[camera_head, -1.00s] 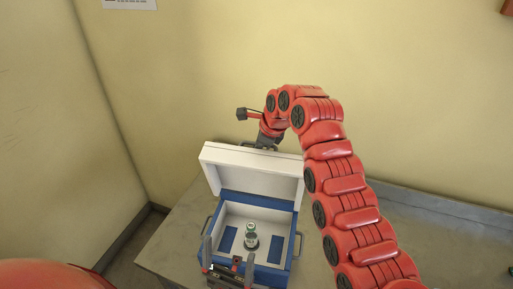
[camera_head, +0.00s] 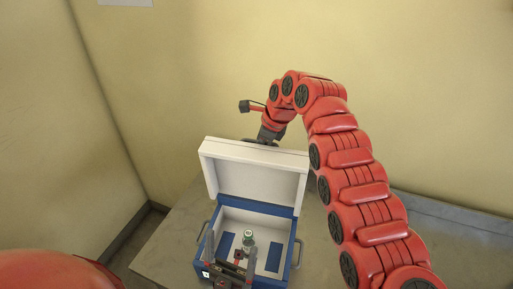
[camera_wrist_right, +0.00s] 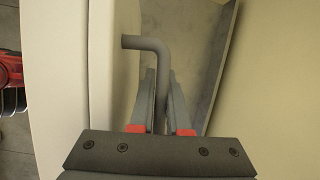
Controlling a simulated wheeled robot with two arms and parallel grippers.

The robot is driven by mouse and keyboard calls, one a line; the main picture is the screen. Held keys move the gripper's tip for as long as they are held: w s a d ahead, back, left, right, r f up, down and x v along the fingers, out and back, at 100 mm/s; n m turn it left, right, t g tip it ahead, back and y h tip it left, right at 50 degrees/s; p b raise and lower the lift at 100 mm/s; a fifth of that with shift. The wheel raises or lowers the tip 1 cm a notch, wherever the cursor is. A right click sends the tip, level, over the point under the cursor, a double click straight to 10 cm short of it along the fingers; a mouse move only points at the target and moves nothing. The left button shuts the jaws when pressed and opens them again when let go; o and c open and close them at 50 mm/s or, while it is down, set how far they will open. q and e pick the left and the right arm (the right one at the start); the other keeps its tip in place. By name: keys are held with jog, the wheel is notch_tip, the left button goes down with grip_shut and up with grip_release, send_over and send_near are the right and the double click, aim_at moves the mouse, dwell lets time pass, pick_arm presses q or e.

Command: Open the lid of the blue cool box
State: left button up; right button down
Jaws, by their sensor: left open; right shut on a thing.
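The blue cool box (camera_head: 286,239) stands on the grey table. Its white lid (camera_head: 256,178) is raised and stands up at the back, with the open interior in view. Inside stands a small vial (camera_head: 248,236) with a green cap. My right gripper (camera_head: 264,140) is behind the top edge of the lid. In the right wrist view its fingers (camera_wrist_right: 161,100) are shut on the grey bent lid handle (camera_wrist_right: 150,43), beside the pale lid (camera_wrist_right: 60,80). My left gripper (camera_head: 228,262) is open over the near side of the box, in front of the vial; whether it touches anything is unclear.
The grey table (camera_head: 365,250) has free room to the right of the box, below my right arm. Yellow walls (camera_head: 200,60) close off the back and left. Side handles (camera_head: 297,253) stick out from the box.

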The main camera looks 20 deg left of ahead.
jog(key=shift+s+f, duration=0.1)
jog(key=shift+f, duration=0.05)
jog(key=c, duration=1.2)
grip_release()
jog(key=shift+o, duration=0.2)
jog(key=shift+a, duration=0.1)
jog(key=b+v, duration=0.2)
jog(key=v, duration=0.6)
jog(key=shift+a+b, duration=0.1)
jog(key=shift+b, duration=0.25)
jog(key=p+v, duration=0.4)
jog(key=v, duration=0.5)
jog(key=shift+w+r, duration=0.2)
jog(key=shift+r, duration=0.05)
